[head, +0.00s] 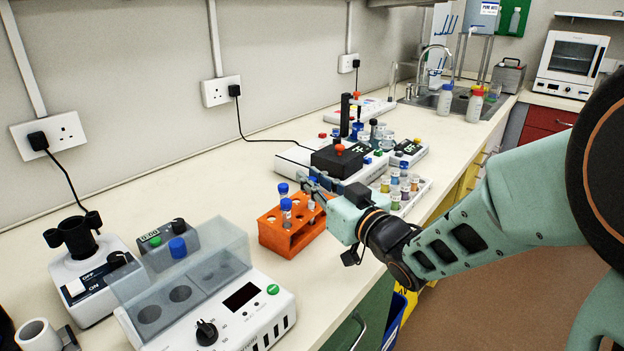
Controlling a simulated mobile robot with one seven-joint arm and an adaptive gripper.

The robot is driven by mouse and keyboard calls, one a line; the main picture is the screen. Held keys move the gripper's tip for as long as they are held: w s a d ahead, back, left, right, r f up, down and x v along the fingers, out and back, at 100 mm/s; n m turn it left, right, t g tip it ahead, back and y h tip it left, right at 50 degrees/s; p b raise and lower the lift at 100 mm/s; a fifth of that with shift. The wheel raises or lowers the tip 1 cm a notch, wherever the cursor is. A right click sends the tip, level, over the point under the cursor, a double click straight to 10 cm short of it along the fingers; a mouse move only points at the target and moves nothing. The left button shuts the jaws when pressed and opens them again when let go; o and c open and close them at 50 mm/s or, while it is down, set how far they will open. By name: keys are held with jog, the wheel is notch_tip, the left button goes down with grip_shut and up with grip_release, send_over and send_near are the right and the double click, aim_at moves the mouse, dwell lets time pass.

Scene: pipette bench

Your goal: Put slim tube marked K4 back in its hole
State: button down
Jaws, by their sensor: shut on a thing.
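An orange rack (290,233) stands on the bench in the middle of the head view, with holes in its top. No K4 marking is readable at this size.
A white bath with a clear lid (215,305) stands close to the front left of the rack. A white tray of small vials (403,190) lies right behind my gripper. A black-topped device (335,160) stands behind the rack. Bare bench lies left of the rack.

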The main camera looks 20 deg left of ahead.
jog(key=shift+f+b, duration=0.35)
jog(key=shift+f, duration=0.1)
jog(key=c, duration=1.8)
grip_release()
jog(key=v, duration=0.7)
jog(key=shift+s+d, duration=0.2)
